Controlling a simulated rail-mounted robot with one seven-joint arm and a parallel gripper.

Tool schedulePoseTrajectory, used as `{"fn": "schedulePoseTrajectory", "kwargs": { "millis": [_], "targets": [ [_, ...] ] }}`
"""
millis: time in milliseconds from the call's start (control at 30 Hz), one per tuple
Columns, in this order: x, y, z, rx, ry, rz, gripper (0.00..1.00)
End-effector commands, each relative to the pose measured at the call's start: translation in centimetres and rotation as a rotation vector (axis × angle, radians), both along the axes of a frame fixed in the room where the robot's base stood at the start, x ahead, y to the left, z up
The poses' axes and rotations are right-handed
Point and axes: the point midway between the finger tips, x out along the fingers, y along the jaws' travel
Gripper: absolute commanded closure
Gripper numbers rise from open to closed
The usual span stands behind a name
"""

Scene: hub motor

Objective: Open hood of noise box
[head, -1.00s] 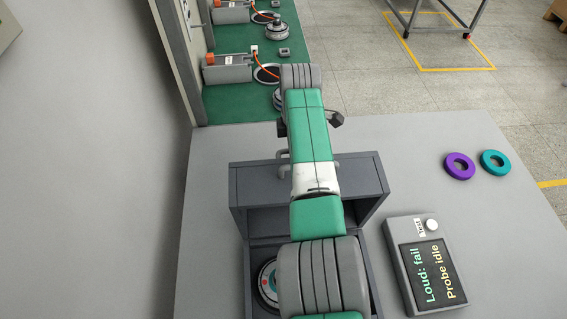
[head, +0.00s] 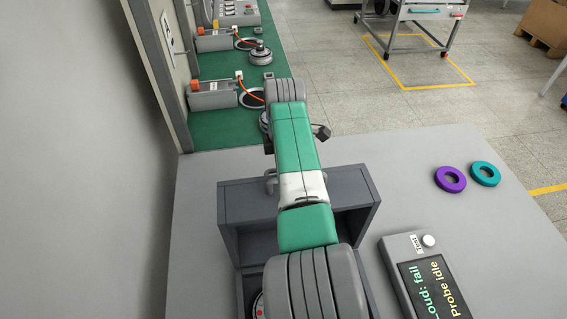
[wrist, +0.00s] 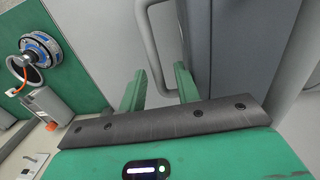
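The grey noise box (head: 240,290) stands on the light table, partly hidden by my arm. Its hood (head: 238,203) is raised, with the hollow inside facing the head camera. A round motor (head: 258,306) shows in the box at the lower left. The hood's handle (head: 270,181) is on the far side. In the wrist view, my gripper (wrist: 160,75) has its two green fingers apart. The grey bar handle (wrist: 153,48) runs down into the gap between the fingertips, beside the hood panel (wrist: 255,50); contact cannot be told. My arm hides the gripper in the head view.
A tester with a screen (head: 432,280) reading "Loud: fail" and "Probe idle" stands right of the box. A purple ring (head: 450,180) and a teal ring (head: 486,174) lie farther right. A green bench (head: 220,130) with motors and fixtures is behind.

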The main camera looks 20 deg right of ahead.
Motion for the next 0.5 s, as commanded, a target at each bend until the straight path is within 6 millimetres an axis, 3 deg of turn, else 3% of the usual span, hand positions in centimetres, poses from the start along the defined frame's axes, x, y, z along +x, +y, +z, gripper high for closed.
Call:
{"fn": "schedulePoseTrajectory", "kwargs": {
  "millis": [233, 500],
  "targets": [
    [-0.1, 0.0, 0.1, 0.0, 0.004, -0.001, 0.66],
    [-0.3, 0.0, 5.3, 0.0, 0.0, -0.001, 0.66]
  ]
}}
